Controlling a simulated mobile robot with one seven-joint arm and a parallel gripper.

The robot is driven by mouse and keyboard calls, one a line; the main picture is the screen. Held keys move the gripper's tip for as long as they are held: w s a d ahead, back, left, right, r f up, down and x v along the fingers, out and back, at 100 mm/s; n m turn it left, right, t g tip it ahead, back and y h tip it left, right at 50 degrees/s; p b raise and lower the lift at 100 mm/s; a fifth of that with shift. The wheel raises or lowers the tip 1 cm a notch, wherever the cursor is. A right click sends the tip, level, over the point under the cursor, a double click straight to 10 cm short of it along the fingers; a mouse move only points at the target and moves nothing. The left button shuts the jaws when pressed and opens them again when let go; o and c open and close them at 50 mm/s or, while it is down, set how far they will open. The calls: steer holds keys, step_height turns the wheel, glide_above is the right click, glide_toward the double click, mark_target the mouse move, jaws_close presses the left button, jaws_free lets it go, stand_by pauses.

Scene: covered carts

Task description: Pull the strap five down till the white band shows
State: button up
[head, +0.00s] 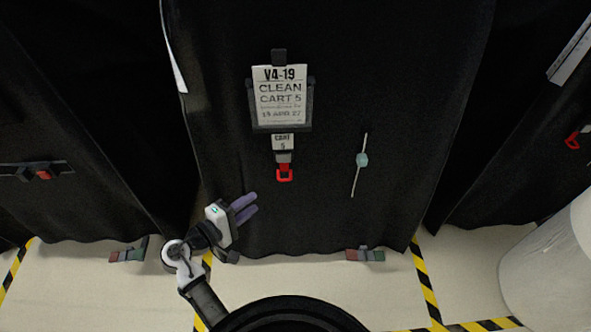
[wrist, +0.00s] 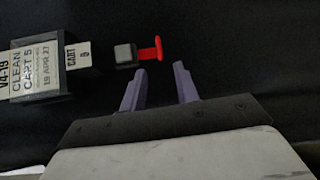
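The strap of cart 5 hangs below a framed sign reading "CLEAN CART 5" (head: 281,92) on a black cover. Its white tag "CART 5" (head: 283,141) shows above a grey buckle (head: 284,157) and a red pull loop (head: 284,175). In the wrist view the sign (wrist: 33,70), tag (wrist: 77,55), grey buckle (wrist: 125,54) and red loop (wrist: 152,49) lie sideways. My gripper (head: 249,204) is left of and below the red loop. Its purple fingers (wrist: 159,82) are open and apart from the loop, with nothing between them.
A thin white cord with a pale teal bead (head: 362,160) hangs right of the strap. Another red loop (head: 572,140) shows on the cover at right. Wheel blocks (head: 365,254) sit on the floor by the hem. A pale cylinder (head: 556,250) stands at lower right.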

mark_target(285, 180)
steer(key=p+x, duration=0.2)
steer(key=x, duration=1.1)
steer(key=shift+w+d+r, duration=0.1)
steer(key=shift+w+d, duration=0.05)
steer(key=shift+d, duration=0.15)
jaws_close()
